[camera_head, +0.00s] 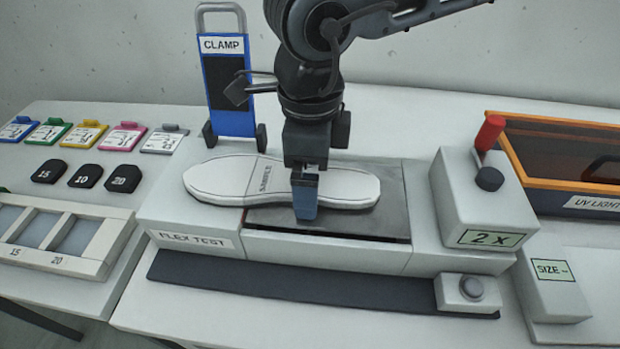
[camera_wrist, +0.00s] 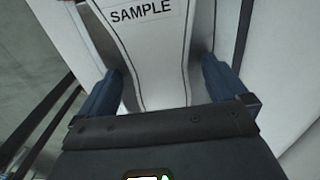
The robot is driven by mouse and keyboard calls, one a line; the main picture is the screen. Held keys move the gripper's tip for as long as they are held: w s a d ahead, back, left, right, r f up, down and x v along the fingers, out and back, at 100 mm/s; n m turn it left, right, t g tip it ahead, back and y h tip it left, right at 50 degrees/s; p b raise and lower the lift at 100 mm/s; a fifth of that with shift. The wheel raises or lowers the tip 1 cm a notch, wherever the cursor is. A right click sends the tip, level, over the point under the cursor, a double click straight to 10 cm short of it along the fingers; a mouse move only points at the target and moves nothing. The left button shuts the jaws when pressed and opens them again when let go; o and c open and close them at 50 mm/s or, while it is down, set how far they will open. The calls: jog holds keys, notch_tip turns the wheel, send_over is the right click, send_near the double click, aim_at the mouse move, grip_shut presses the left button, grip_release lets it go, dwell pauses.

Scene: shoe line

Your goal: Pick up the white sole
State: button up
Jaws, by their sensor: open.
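The white sole (camera_head: 221,177) lies flat along the top of the flex test machine (camera_head: 190,240), its right part over the dark plate (camera_head: 385,222). The word SAMPLE is printed across its middle. My gripper (camera_head: 306,208) points down at the sole's right half and hides part of it. In the wrist view the white sole (camera_wrist: 150,60) runs between the two blue fingers of my gripper (camera_wrist: 158,90), one on each side. The fingers are open, with a visible gap on the left side; contact on the right side cannot be told.
A blue clamp (camera_head: 229,90) stands upright behind the machine. A grey box with a red-knobbed lever (camera_head: 480,205) reading 2x stands right of the sole. Further right are an orange-framed UV light box (camera_head: 560,190) and a size unit (camera_head: 553,293). Coloured tags and black pads (camera_head: 85,176) lie left.

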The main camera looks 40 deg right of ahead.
jog(key=shift+c, duration=0.4)
jog(key=c, duration=1.2)
jog(key=shift+r, duration=0.15)
